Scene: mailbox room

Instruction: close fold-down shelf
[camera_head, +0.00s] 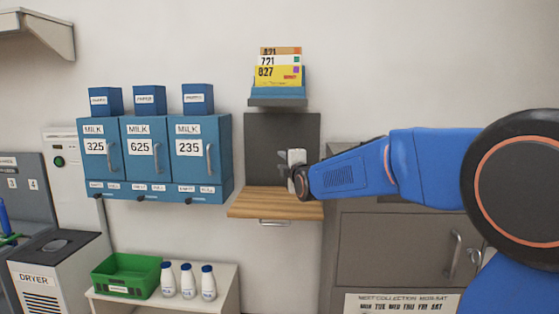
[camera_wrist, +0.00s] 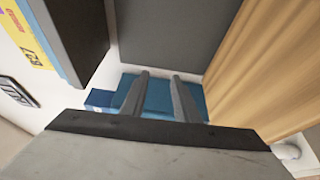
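The fold-down shelf (camera_head: 250,206) is a light wooden board standing out level from the wall, with a metal handle (camera_head: 273,222) at its front edge. Behind it is a dark grey back panel (camera_head: 282,130). In the wrist view the board (camera_wrist: 262,65) runs down the right side and the grey panel (camera_wrist: 175,35) fills the top. My gripper (camera_head: 283,163) is in front of the panel, just above the board, pointing left. In the wrist view my two fingers (camera_wrist: 159,75) stand apart with nothing held between them. Whether they touch the shelf cannot be told.
A holder (camera_head: 277,101) with numbered cards hangs above the panel. Blue milk lockers (camera_head: 155,160) are on the wall to the left. A low bench (camera_head: 222,296) below bears a green crate (camera_head: 106,283) and milk bottles (camera_head: 187,281). A grey cabinet (camera_head: 390,245) stands at right.

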